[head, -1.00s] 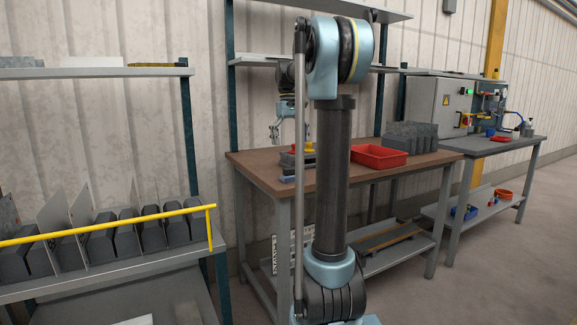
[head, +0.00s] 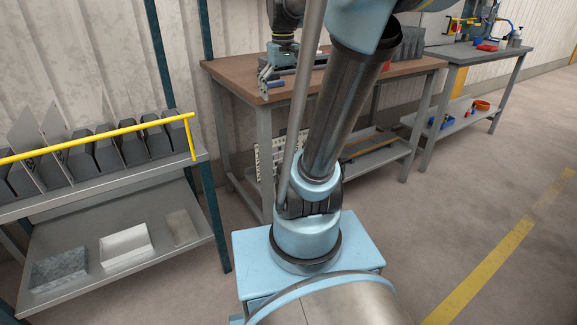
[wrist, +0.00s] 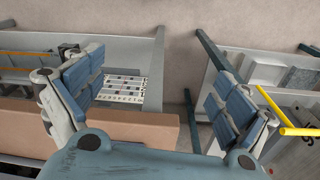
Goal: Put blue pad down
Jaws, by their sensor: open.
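In the head view my wrist hangs over the workbench close to that corner. No loose blue pad shows in the wrist view.
A rack (head: 205,158) with dark grey blocks and a yellow rail (head: 95,139) stands on the left, with metal pieces on its lower shelf. A grey bench (head: 465,52) stands at the right. The floor (head: 440,205) at right is clear.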

